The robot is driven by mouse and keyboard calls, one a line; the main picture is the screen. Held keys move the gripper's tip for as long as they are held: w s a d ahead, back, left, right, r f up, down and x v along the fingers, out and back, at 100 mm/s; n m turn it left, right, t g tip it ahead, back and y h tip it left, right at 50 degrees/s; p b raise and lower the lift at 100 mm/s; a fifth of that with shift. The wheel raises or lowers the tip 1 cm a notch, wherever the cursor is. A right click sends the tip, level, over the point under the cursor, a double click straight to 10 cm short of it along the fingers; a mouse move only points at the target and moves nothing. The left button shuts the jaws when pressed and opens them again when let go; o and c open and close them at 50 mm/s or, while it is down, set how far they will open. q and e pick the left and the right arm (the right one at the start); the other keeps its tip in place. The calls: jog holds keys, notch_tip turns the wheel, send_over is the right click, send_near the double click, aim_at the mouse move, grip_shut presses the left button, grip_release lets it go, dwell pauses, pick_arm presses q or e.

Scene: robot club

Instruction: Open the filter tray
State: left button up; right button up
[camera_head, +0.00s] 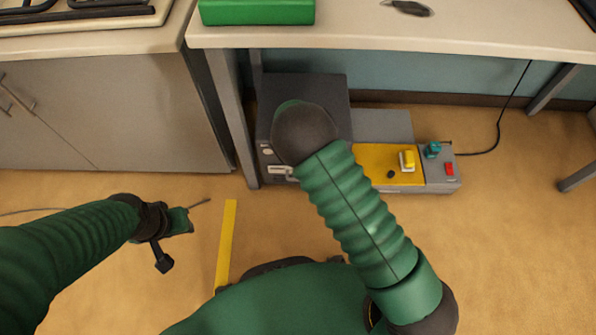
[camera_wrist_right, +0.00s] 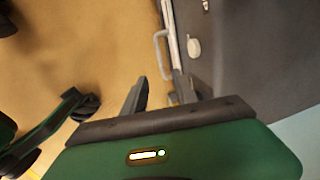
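The dark grey machine (camera_head: 302,88) stands on the floor under the table, partly hidden behind my right arm. A pale bar handle (camera_head: 279,170) shows low on its front. In the right wrist view the same handle (camera_wrist_right: 158,55) stands out from the machine's front panel (camera_wrist_right: 177,40). My right gripper (camera_wrist_right: 160,88) is open, with its fingers apart and the handle in line with the gap. I cannot tell whether the fingers touch it. My right gripper is hidden in the head view. My left gripper (camera_head: 172,240) is over the floor at the left, away from the machine; its opening is unclear.
A yellow-and-grey unit (camera_head: 388,165) with switches sits right of the machine, with a cable behind. A table leg (camera_head: 232,115) stands close to the machine's left side. A cabinet (camera_head: 120,110) is at left. A yellow floor strip (camera_head: 227,245) lies on clear floor in front.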

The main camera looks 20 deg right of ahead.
jog(key=w+f+b, duration=0.1)
jog(key=f+b, duration=0.1)
jog(key=f, duration=0.3)
jog(key=f+b, duration=0.3)
jog(key=f, duration=0.2)
jog(key=w+d+f+b, duration=0.1)
jog(key=f+b, duration=0.2)
jog(key=f, duration=0.2)
jog(key=shift+w, duration=0.3)
jog(key=shift+a, duration=0.1)
grip_shut()
